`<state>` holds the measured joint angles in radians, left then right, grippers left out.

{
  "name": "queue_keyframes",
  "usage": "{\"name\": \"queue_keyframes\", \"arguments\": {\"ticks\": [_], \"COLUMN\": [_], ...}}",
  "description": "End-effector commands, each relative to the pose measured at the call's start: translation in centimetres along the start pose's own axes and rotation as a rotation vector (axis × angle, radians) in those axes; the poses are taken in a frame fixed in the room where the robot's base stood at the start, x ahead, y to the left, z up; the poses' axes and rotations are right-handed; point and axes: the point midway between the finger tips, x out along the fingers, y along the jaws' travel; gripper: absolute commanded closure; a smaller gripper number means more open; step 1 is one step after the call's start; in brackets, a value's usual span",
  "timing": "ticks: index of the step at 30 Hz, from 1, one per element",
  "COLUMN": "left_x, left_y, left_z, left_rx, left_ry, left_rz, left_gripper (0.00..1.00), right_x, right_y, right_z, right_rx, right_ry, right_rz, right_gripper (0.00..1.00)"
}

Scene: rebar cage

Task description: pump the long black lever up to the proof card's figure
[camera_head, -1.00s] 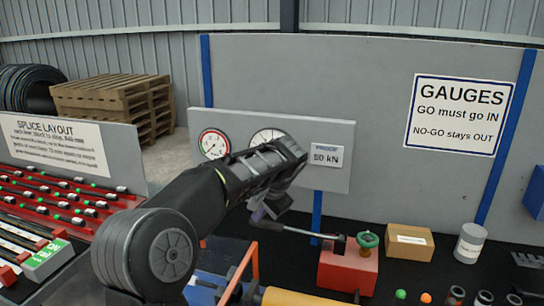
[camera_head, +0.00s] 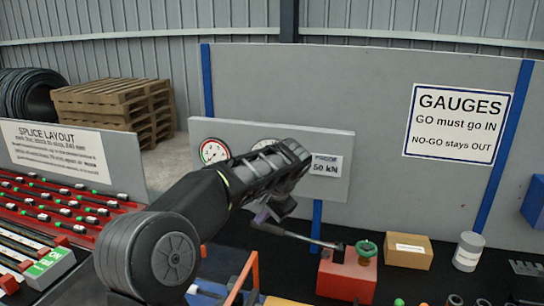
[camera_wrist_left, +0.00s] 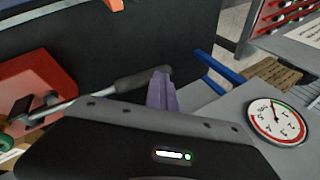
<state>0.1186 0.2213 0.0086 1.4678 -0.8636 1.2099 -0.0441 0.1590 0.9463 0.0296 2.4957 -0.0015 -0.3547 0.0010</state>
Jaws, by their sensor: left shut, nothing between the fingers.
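The long black lever (camera_head: 285,233) slopes gently from its thick grip at left down to the red pump (camera_head: 347,277), which has a green knob (camera_head: 366,247). My left gripper (camera_head: 264,213) is shut and empty, with its purple fingers at the grip's free end. The wrist view shows the fingers (camera_wrist_left: 161,92) against or just beside the grip (camera_wrist_left: 143,78); contact is unclear. The proof card (camera_head: 326,166) reads 50 kN. A red-and-green-rimmed gauge (camera_head: 214,151) shows left on the panel. A second gauge (camera_head: 264,144) is mostly hidden by my arm. My right gripper is out of view.
A cardboard box (camera_head: 408,251) and a white tub (camera_head: 468,251) stand right of the pump. An orange frame (camera_head: 243,279) stands in front, left of the pump. The grey gauge panel (camera_head: 338,190) is close behind my left gripper.

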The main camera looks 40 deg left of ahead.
Motion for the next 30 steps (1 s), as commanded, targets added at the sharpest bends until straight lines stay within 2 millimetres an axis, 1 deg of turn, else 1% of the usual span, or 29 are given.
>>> {"name": "queue_keyframes", "arguments": {"ticks": [1,9,13,16,30], "left_x": [-1.3,-5.2,-6.5,-6.8,-6.7], "left_y": [-0.5,-1.6,-2.0,-2.0,-2.0], "left_z": [-0.4,-1.4,-1.8,-1.9,-1.9], "left_rx": [0.002,0.000,-0.001,-0.001,-0.001], "left_ry": [0.001,0.001,0.000,0.000,0.000], "left_rz": [0.001,0.000,0.000,0.000,0.000], "left_gripper": [1.00,1.00,1.00,1.00,1.00], "right_x": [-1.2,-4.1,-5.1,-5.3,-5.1], "right_y": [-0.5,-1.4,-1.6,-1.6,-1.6], "right_z": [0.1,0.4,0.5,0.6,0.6], "right_rx": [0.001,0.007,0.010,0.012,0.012], "right_ry": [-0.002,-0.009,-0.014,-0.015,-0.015], "right_rz": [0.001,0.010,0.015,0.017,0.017], "right_gripper": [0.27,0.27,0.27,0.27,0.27]}}
